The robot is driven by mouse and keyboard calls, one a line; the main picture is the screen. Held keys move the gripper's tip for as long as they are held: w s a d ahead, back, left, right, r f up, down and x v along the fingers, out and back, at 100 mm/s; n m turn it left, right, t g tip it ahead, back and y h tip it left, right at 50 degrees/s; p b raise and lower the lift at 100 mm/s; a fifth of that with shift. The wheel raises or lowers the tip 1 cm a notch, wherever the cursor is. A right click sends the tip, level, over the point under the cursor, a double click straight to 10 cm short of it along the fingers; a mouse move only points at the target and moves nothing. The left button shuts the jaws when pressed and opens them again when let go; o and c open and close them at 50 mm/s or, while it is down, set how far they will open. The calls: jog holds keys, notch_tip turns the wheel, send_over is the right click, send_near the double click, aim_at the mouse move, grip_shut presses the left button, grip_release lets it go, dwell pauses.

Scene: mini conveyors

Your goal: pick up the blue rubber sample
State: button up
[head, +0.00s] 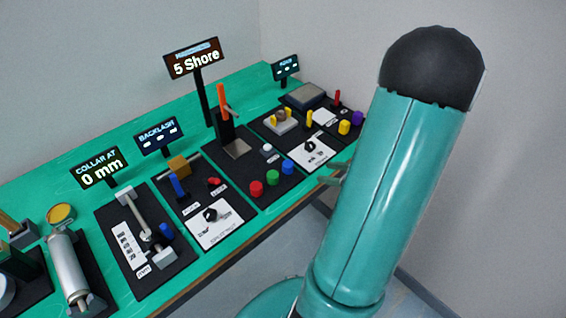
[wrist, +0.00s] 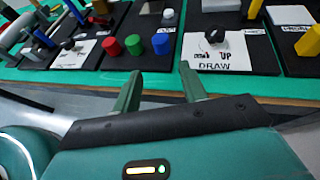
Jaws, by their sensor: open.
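The blue rubber sample (head: 287,167) is a short cylinder on a black panel, at the right end of a row with a green sample (head: 273,177) and a red sample (head: 257,188). In the wrist view, the blue sample (wrist: 160,43) stands upright just beyond the gap between my fingers, with the green (wrist: 133,44) and red (wrist: 111,46) ones to its left. My gripper (wrist: 160,74) is open and empty, short of the bench's front edge and apart from the samples. In the head view my arm hides most of the gripper.
The green bench (head: 120,148) carries several black panels with devices and signs. A tester with a "5 Shore" display (head: 194,62) stands behind the samples. A white DRAW card with a black knob (wrist: 214,38) lies right of the blue sample. Floor is free before the bench.

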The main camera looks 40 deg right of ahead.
aim_at(293, 173)
jog(key=x, duration=0.9)
jog(key=shift+f, duration=0.15)
jog(key=x, duration=0.4)
jog(key=shift+w+d+f, duration=0.1)
jog(key=shift+w+f, duration=0.05)
jog(key=shift+w, duration=0.05)
jog(key=shift+s, duration=0.1)
jog(key=shift+c, duration=0.4)
jog(key=c, duration=0.7)
